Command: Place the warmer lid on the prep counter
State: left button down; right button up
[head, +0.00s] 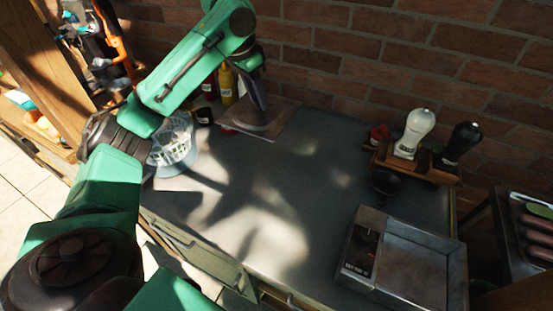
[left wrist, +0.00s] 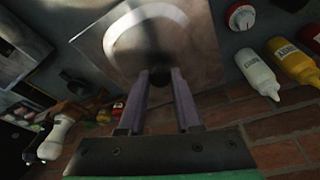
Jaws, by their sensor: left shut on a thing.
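The warmer lid is a flat, square metal plate (head: 286,113) at the back of the grey prep counter (head: 315,185), near the brick wall. My left gripper (head: 260,112) points down at its middle. In the left wrist view the lid (left wrist: 195,45) fills the top middle, and the two purple fingers (left wrist: 160,78) are shut on its dark central knob. The lid looks level and lies at or very near the counter top; I cannot tell whether it touches. The food warmer (head: 405,262), with an open metal basin, stands at the counter's front right. My right gripper is not in view.
A yellow bottle (head: 227,88) and other sauce bottles stand left of the lid, by the wall. A clear bowl (head: 172,146) is at the left, partly behind my arm. A wooden rack with a white bottle (head: 413,133) and a black one stands right. The counter's middle is clear.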

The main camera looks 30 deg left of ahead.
pick_arm(q)
jog(key=f, duration=1.1)
jog(key=f+p, duration=0.1)
jog(key=f, duration=0.5)
jog(key=shift+s+d, duration=0.1)
jog(key=shift+d, duration=0.3)
jog(key=shift+f, duration=0.3)
jog(key=shift+a, duration=0.1)
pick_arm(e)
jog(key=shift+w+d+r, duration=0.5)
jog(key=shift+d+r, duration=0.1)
pick_arm(q)
jog(key=shift+f, duration=0.1)
jog(key=c, duration=0.6)
grip_release()
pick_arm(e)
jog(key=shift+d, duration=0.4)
